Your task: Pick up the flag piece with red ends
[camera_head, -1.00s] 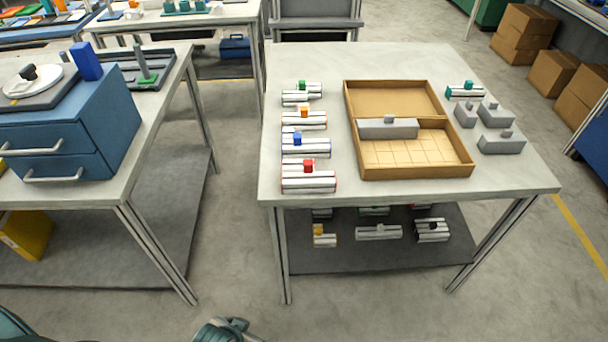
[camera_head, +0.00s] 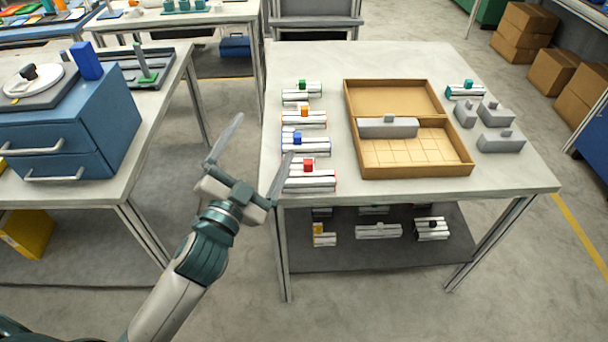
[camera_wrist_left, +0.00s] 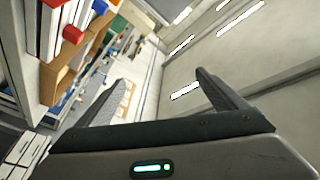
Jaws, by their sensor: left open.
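The flag piece with red ends (camera_head: 318,182) is a white striped block with a red knob, at the front left corner of the right-hand table. In the left wrist view a white piece with a red knob (camera_wrist_left: 73,35) shows at the upper left, cut by the frame edge. My left gripper (camera_head: 263,137) is open and empty in front of the table's left edge. One finger overlaps the flag piece's left end in the head view; I see no grasp. In the left wrist view its jaws (camera_wrist_left: 160,82) are wide apart with nothing between them. My right gripper is not in view.
Similar pieces with blue (camera_head: 306,142), orange (camera_head: 304,117) and green (camera_head: 302,90) knobs stand in a row behind it. An open cardboard box (camera_head: 470,168) holds a grey block (camera_head: 388,128). More grey blocks (camera_head: 497,115) stand right. A blue drawer cabinet (camera_head: 120,115) is left.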

